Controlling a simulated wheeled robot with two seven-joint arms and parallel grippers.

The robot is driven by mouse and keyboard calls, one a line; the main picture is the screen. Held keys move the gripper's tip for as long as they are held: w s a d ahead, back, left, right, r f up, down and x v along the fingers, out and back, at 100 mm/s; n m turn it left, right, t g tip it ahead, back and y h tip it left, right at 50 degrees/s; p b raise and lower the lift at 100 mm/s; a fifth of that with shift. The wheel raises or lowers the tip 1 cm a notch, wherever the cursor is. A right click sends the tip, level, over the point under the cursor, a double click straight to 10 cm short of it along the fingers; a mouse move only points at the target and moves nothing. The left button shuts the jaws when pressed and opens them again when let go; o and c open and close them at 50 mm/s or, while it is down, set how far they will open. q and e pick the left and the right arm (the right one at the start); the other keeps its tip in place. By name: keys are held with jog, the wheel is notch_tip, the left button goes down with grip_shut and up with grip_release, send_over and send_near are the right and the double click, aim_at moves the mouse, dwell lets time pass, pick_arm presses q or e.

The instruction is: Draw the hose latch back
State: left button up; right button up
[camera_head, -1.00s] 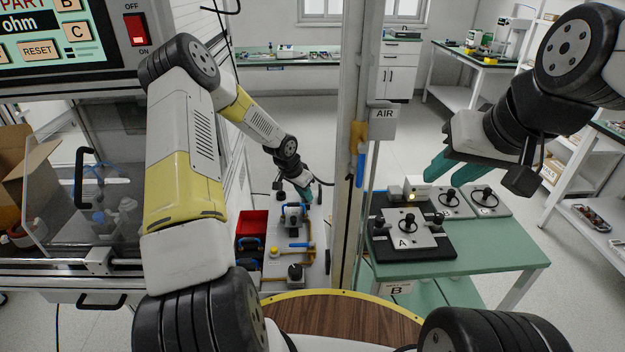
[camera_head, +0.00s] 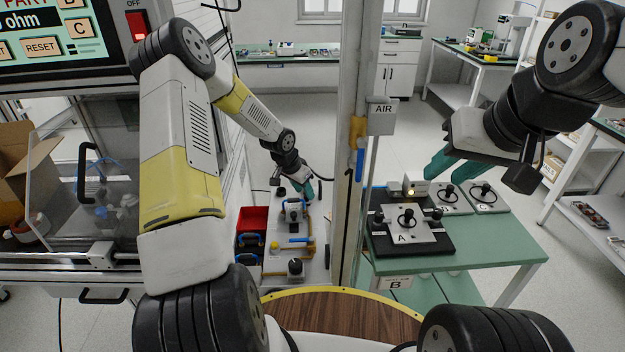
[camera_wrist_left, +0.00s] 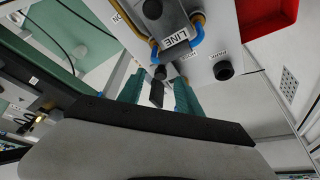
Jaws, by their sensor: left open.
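My left gripper (camera_head: 306,188) hangs at the far end of the white hose panel (camera_head: 312,262). In the left wrist view the teal fingers of this gripper (camera_wrist_left: 158,95) are apart. A black lever-like part (camera_wrist_left: 157,88), which may be the hose latch, shows between them; I cannot tell whether they touch it. It is close to the grey block with the LINE label (camera_wrist_left: 175,38), where blue (camera_wrist_left: 188,58) and tan hose ends meet. My right gripper (camera_head: 450,165) is above the green table, its fingertips partly hidden by its wrist.
A red bin (camera_head: 252,222) stands left of the panel. A post with an AIR box (camera_head: 382,118) rises to its right. The green table (camera_head: 490,250) holds a black fixture with plate A (camera_head: 402,237) and more plates with black knobs. A wooden round top (camera_head: 340,315) is in front.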

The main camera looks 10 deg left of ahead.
pick_arm(q)
jog(key=v, duration=0.6)
jog(key=shift+s+f, duration=0.1)
